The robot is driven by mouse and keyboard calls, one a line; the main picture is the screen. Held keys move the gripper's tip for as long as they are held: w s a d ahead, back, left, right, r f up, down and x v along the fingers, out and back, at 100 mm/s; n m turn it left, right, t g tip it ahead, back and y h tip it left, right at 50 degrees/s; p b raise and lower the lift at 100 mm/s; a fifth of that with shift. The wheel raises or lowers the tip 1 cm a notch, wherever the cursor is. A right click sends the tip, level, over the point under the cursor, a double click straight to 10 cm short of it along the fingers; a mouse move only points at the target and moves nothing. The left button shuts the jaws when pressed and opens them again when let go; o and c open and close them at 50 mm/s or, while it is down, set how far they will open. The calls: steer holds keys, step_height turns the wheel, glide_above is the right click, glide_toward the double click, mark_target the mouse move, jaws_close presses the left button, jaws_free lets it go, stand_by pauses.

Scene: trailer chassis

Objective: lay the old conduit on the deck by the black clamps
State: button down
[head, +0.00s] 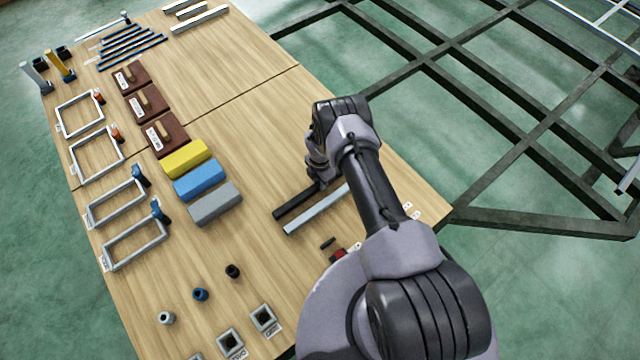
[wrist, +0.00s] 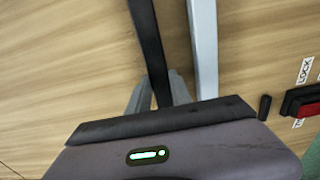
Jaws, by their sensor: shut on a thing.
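A long dark bar (head: 298,204), which looks like the old conduit, is at the right-middle of the wooden deck (head: 240,120). It runs beside a light grey bar (head: 316,209), roughly parallel and with a narrow gap. My gripper (head: 320,180) points down at the dark bar's far end. In the wrist view the dark bar (wrist: 148,40) passes between my grey fingers (wrist: 155,95), which are shut on it. The light bar (wrist: 204,45) is outside them. The bar is low over or on the deck; I cannot tell which. I cannot clearly pick out the black clamps.
A red-and-black switch (wrist: 305,103) with a LOCK label is right of the bars. Yellow (head: 186,158), blue (head: 199,180) and grey (head: 215,203) blocks stand to the left. Small cylinders and square sockets are in front. The dark chassis frame (head: 480,90) lies beyond the deck's right edge.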

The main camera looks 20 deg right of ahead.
steer(key=shift+r, duration=0.15)
steer(key=shift+f, duration=0.2)
steer(key=c, duration=1.2)
jaws_free()
steer(key=shift+o, duration=0.2)
